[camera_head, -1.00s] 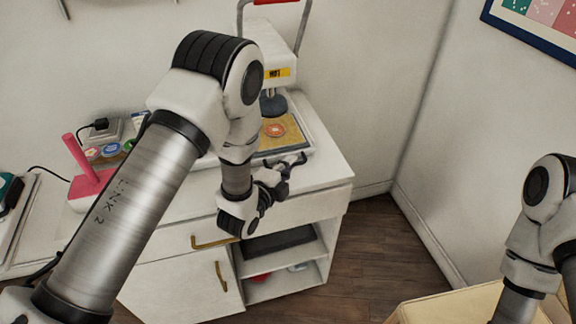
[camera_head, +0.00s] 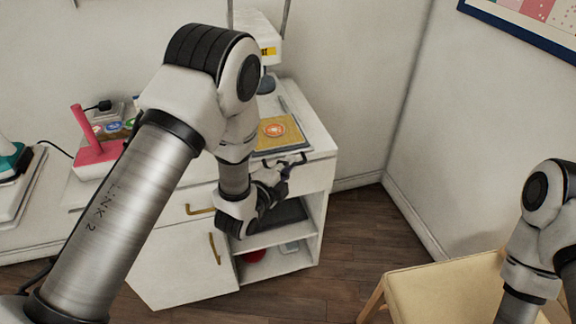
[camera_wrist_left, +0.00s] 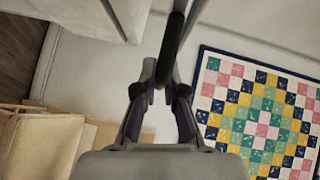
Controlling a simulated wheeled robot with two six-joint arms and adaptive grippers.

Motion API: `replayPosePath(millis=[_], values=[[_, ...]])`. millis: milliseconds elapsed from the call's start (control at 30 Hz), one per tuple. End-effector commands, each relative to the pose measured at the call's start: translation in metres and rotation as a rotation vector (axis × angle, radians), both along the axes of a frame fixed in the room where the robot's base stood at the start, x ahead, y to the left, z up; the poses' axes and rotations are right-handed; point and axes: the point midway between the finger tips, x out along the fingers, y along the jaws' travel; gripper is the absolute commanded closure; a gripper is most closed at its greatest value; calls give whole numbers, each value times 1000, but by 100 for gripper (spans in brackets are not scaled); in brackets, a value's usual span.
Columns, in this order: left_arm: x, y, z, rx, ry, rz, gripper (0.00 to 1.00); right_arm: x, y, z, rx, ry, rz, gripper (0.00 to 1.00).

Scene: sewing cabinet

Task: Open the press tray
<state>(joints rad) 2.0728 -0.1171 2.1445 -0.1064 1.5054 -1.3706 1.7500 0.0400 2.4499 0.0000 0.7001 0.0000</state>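The press tray (camera_head: 303,143) is in the head view, with a yellow cloth (camera_head: 278,132) bearing an orange print on it. It is drawn forward from under the heat press (camera_head: 256,40) to near the cabinet's front edge. My left gripper (camera_head: 286,168) is at the tray's front, at its dark handle (camera_head: 294,159). In the left wrist view, the fingers (camera_wrist_left: 164,86) are on both sides of the dark handle bar (camera_wrist_left: 172,45) and appear closed on it. My right gripper is out of view; only its arm shows at the right.
The white cabinet (camera_head: 175,270) has a brass-handled drawer and door, with open shelves at the right. A pink stand (camera_head: 95,150) stands left of the press. A cushioned seat (camera_head: 445,295) is at the lower right. Wooden floor (camera_head: 350,235) is clear between them.

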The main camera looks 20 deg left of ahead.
Motion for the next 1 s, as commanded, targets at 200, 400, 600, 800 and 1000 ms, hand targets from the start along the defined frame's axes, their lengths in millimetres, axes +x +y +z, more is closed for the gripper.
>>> replayPosePath(millis=[200,400,600,800,1000], values=[[0,0,-1,0,1,1,65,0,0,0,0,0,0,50],[-1,0,0,0,1,1,65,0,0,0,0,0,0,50],[-27,6,3,1,5,0,65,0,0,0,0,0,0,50],[-64,14,8,0,5,1,65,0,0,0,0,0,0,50],[-73,15,10,0,1,0,65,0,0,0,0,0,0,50]])
